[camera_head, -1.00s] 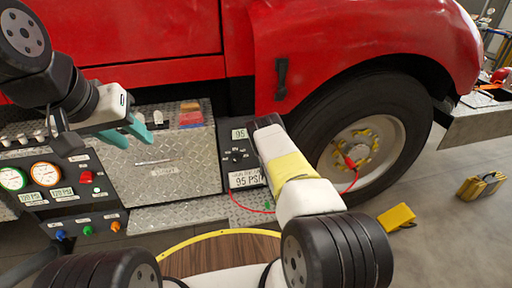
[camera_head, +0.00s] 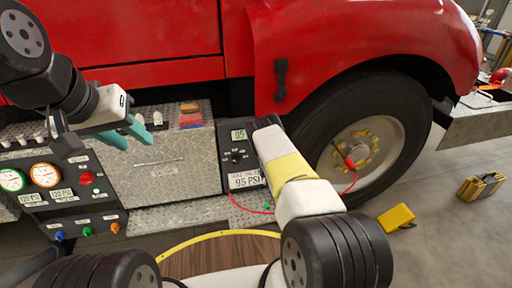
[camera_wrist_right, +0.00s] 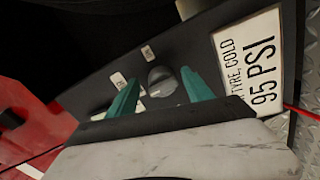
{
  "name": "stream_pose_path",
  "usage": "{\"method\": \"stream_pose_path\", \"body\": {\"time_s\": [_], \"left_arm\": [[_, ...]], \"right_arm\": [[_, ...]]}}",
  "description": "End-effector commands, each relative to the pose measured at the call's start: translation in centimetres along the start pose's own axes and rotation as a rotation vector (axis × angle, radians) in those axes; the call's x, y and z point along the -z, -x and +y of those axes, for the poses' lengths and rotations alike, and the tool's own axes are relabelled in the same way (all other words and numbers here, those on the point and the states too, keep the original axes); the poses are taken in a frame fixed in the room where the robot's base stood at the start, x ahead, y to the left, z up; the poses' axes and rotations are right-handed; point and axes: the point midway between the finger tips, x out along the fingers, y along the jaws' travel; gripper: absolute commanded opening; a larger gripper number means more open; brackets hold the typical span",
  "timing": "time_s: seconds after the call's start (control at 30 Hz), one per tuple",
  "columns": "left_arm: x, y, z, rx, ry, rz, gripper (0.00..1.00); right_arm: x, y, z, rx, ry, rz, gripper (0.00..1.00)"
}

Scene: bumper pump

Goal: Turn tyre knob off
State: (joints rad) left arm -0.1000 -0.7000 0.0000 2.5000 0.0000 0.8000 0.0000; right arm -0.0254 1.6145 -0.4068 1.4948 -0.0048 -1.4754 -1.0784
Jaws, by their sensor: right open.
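The tyre knob (camera_head: 237,156) is a small dark round knob on a grey panel beside the truck's front wheel. In the right wrist view the knob (camera_wrist_right: 161,80) has a raised grip bar and small white labels near it. My right gripper (camera_wrist_right: 160,92) is open, its two teal fingers on either side of the knob and a little short of it. Whether they touch it I cannot tell. In the head view the right arm hides the right gripper. My left gripper (camera_head: 137,131) is open and empty in front of the silver tread-plate box.
A "95 PSI" sign (camera_head: 247,179) sits below the knob. A red hose (camera_head: 354,180) runs to the wheel (camera_head: 362,143). A pump panel (camera_head: 72,187) with gauges and buttons stands at left. Yellow items (camera_head: 397,217) lie on open floor at right.

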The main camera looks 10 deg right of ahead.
Motion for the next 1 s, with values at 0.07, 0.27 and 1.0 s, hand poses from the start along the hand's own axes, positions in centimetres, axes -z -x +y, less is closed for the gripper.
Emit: {"method": "stream_pose_path", "body": {"time_s": [0.07,0.27,1.0], "left_arm": [[0.0,0.0,0.0,0.000,0.000,0.000,0.36],[0.0,0.0,0.0,0.000,0.000,0.000,0.36],[0.0,0.0,0.0,0.000,0.000,0.000,0.36]], "right_arm": [[0.0,1.0,-0.1,0.003,0.000,-0.001,0.59],[-0.1,4.5,-0.1,0.003,0.000,-0.002,0.59],[-0.1,7.4,0.1,-0.003,0.001,-0.001,0.59]]}}
